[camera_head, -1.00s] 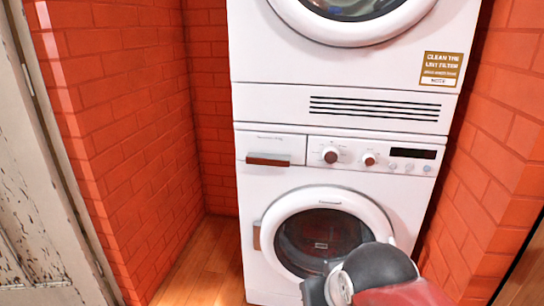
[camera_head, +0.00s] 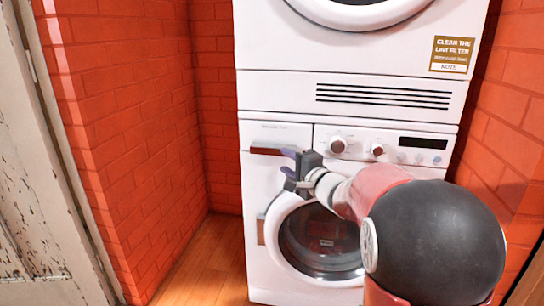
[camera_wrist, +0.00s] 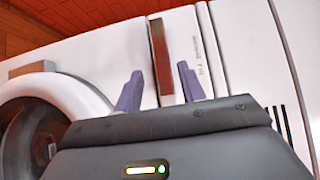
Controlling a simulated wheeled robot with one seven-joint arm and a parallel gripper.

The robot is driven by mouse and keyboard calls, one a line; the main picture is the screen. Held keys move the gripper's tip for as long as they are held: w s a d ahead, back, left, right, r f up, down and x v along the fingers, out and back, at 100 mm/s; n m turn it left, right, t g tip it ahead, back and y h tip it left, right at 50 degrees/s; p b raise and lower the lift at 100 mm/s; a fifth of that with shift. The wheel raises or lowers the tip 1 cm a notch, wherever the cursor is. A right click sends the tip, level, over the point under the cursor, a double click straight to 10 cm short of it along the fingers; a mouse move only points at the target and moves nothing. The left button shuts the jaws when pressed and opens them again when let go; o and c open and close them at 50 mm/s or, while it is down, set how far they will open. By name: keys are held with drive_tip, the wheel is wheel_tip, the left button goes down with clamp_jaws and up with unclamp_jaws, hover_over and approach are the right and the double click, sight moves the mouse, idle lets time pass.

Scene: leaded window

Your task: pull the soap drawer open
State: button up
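The soap drawer (camera_head: 280,133) is the white panel at the washer's upper left, with a brown handle (camera_head: 262,151) along its lower edge. It looks shut, flush with the washer front. My gripper (camera_head: 285,162) is in front of the drawer, at the handle's right end and slightly below it. In the wrist view, my gripper (camera_wrist: 160,80) is open, its two purple fingers apart. The brown handle (camera_wrist: 160,55) shows between them, one finger on each side. I cannot tell whether either finger touches it.
The washer's round door (camera_head: 310,240) is below, with its own brown handle (camera_head: 260,230). Knobs (camera_head: 337,146) sit right of the drawer. A dryer (camera_head: 350,50) is stacked above. Brick walls (camera_head: 125,120) stand on both sides; the wooden floor (camera_head: 200,265) at left is clear.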

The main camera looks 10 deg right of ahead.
sight(273, 153)
drive_tip(key=x, duration=0.7)
drive_tip(key=shift+w+a, duration=0.25)
drive_tip(key=shift+w, duration=0.1)
clamp_jaws()
